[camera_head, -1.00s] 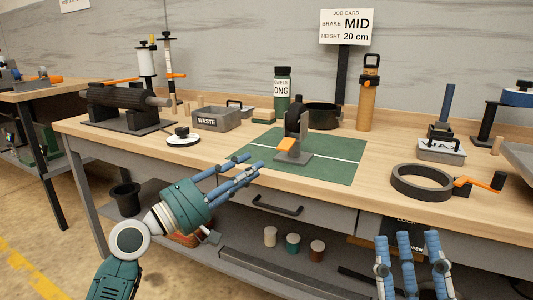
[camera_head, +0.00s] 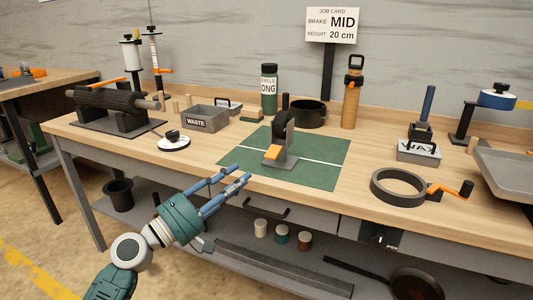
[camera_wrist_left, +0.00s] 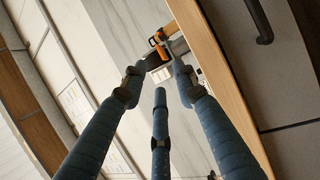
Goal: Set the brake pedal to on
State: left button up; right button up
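A grey and black stand with a dark wheel (camera_head: 284,128) sits on the green mat (camera_head: 318,176) in the head view. An orange tab (camera_head: 273,153) sticks out low at its front; it may be the brake pedal, but I cannot tell its setting. My left gripper (camera_head: 230,180) is open and empty, its blue fingers spread, in front of the table edge and left of the stand. In the left wrist view the fingers (camera_wrist_left: 158,85) are apart with nothing between them; a small orange and black thing (camera_wrist_left: 158,45) shows beyond their tips. My right gripper is out of view.
A job card (camera_head: 332,25) reads brake MID, height 20 cm. A WASTE bin (camera_head: 205,118), a green bottle (camera_head: 269,90) and an amber bottle (camera_head: 352,97) stand behind. A black ring with an orange handle (camera_head: 398,187) lies right. A drawer handle (camera_head: 268,211) is below the table edge.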

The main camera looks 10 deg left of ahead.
aim_at(273, 152)
pick_arm(q)
jog(key=x, duration=1)
jog(key=shift+w+d+p, duration=0.15)
jog(key=shift+p, duration=0.2)
jog(key=shift+c, duration=0.2)
